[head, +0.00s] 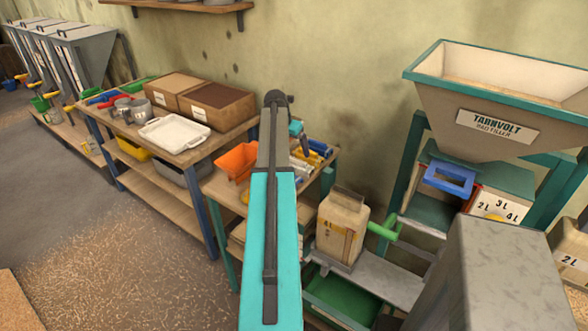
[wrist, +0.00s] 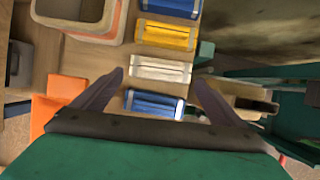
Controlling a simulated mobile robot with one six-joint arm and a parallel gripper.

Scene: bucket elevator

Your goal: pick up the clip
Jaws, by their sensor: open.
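Several clip-like pieces lie in a row on the wooden table top in the wrist view: a blue one (wrist: 170,7) at the top, a yellow one (wrist: 165,35), a white one (wrist: 160,69) and another blue one (wrist: 155,104). I cannot tell which of them is the task's clip. My gripper (wrist: 159,78) is open and empty, its two dark fingers spread either side of the lower pieces. The white piece shows between the fingertips, with the lower blue one nearer the palm. In the head view my arm partly hides this table, where yellow (head: 317,149) and blue pieces show small.
The left bench carries a white tray (head: 174,134) and brown boxes (head: 215,106).

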